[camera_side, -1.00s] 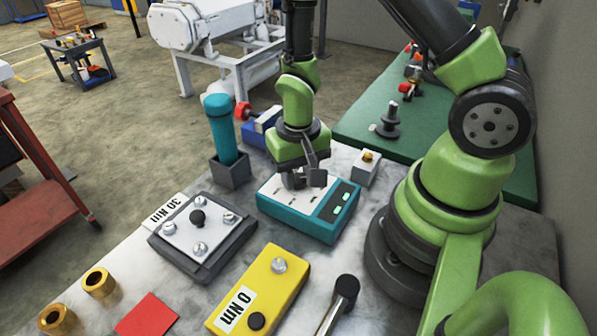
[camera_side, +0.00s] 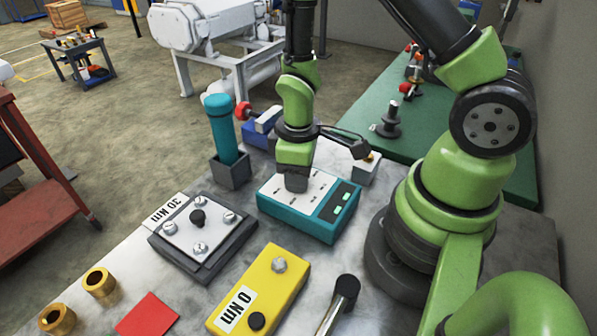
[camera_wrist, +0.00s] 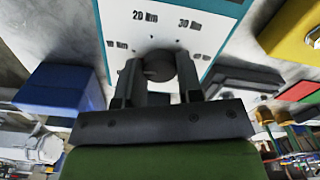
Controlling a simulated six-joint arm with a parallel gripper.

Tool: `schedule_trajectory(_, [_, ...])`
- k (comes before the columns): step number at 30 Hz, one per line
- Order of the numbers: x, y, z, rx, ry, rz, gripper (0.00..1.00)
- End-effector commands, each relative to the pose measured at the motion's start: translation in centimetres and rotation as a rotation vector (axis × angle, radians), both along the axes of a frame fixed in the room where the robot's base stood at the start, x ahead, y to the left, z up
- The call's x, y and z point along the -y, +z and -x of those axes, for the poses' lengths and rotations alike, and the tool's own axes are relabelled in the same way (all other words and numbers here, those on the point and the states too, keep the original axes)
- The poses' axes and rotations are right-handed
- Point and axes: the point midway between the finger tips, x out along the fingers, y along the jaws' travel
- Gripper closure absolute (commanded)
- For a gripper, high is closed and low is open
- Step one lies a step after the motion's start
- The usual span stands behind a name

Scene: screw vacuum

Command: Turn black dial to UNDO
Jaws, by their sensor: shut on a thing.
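A teal box with a white top (camera_side: 308,205) stands on the grey bench. In the wrist view its white face (camera_wrist: 172,22) shows printed "20 Nm" and "30 Nm" marks, with other labels partly covered. My gripper (camera_side: 297,188) points straight down over the left part of this face. In the wrist view my gripper (camera_wrist: 160,90) has one finger on each side of the round black dial (camera_wrist: 160,66), shut on it. In the side view the dial is hidden by the gripper. I cannot read where the dial points, and no UNDO label is legible.
A teal cylinder (camera_side: 221,130) stands in a grey holder to the left. A grey plate with bolts (camera_side: 197,225) and a yellow "0 Nm" block (camera_side: 262,285) lie in front.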

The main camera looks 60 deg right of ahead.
Motion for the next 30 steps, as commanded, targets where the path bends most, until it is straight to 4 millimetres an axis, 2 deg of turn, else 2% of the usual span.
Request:
schedule_trajectory(15, [-0.04,0.03,0.08,-0.002,0.406,0.0,0.9])
schedule_trajectory(30, [-0.04,0.02,0.09,-0.002,0.528,0.0,0.9])
